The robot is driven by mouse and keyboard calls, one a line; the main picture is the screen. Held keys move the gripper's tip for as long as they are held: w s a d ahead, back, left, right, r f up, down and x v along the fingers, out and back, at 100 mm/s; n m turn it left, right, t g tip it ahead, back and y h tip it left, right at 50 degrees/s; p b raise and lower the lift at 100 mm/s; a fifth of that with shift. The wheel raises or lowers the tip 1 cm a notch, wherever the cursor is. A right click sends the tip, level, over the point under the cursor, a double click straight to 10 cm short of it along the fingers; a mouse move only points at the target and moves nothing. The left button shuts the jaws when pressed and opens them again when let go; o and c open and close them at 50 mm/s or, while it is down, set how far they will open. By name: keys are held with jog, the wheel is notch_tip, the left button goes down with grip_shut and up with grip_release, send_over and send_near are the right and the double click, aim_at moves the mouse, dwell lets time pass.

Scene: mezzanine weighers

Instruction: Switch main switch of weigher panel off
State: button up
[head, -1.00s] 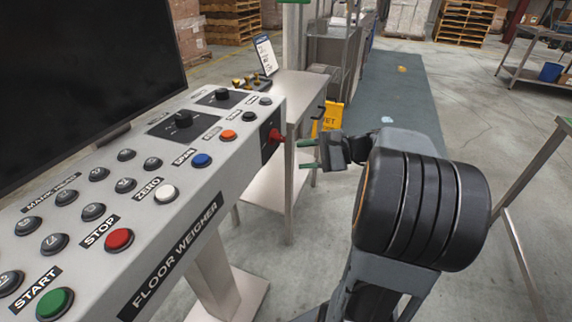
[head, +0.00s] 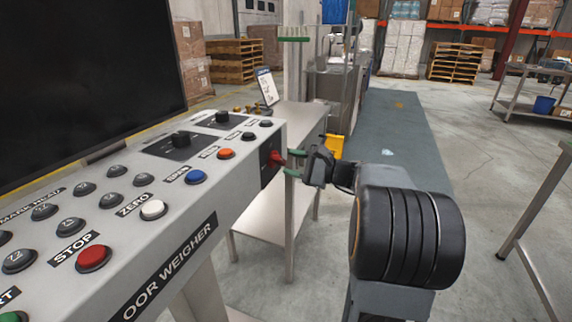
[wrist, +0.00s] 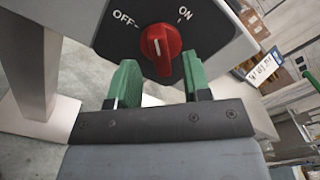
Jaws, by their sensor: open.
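The main switch is a red rotary knob (head: 275,158) on a black plate at the right end of the weigher panel (head: 225,205). In the wrist view the knob (wrist: 161,48) faces me, with OFF printed to its upper left and ON to its upper right. A white mark shows on its face; I cannot tell surely which label it points to. My gripper (head: 293,163) is open, its green fingers just right of the knob. In the wrist view the fingers (wrist: 160,70) lie to either side of the knob's near part, with nothing gripped.
The panel top carries a red STOP button (head: 94,258), a white ZERO button (head: 153,210) and other buttons, with a dark screen (head: 85,80) behind. A steel table (head: 270,220) stands behind the panel end.

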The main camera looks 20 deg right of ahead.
jog(key=shift+x, duration=1.2)
jog(key=shift+c, duration=0.4)
grip_shut()
